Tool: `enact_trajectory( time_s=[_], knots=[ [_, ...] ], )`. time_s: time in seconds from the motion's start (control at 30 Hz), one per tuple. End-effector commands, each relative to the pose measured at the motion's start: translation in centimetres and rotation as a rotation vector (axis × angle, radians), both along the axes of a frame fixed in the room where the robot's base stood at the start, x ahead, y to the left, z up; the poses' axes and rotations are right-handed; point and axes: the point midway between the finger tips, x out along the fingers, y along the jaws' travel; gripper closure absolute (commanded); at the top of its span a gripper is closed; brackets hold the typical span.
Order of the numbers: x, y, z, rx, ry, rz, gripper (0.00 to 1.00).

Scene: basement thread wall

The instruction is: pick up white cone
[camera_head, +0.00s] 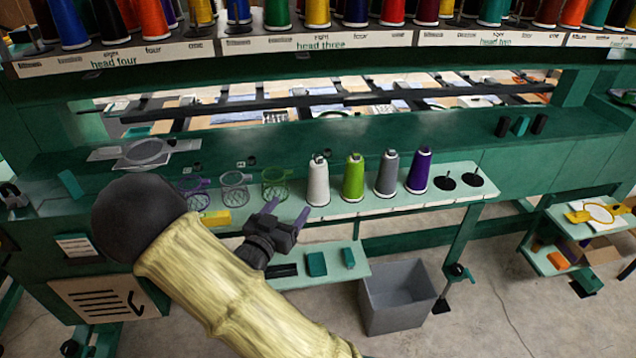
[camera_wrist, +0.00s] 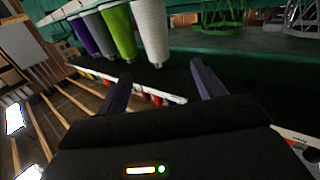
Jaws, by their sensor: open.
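The white cone (camera_head: 318,183) stands upright on the pale green shelf (camera_head: 440,188), leftmost in a row of thread cones. In the wrist view the white cone (camera_wrist: 152,30) appears ahead of the fingers, upside down in that picture. My gripper (camera_head: 287,214) is open and empty, just left of the white cone, with its purple fingers apart. In the wrist view my gripper (camera_wrist: 158,85) shows both fingers with nothing between them. The cone does not appear to be touched.
A green cone (camera_head: 353,178), a grey cone (camera_head: 387,175) and a purple cone (camera_head: 419,171) stand right of the white one. Wire baskets (camera_head: 273,183) stand left. A grey bin (camera_head: 397,297) is on the floor below. The dark green machine wall (camera_head: 400,135) rises behind.

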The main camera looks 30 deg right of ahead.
Motion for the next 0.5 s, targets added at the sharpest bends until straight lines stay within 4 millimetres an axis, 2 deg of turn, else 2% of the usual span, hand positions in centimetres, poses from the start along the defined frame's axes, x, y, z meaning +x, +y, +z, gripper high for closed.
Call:
enact_trajectory(
  time_s=[0.1,0.5],
  knots=[
    [1.3,-1.9,0.2,-0.001,0.001,-0.006,0.31],
    [5.6,-7.4,0.3,0.000,0.000,-0.006,0.31]
  ],
)
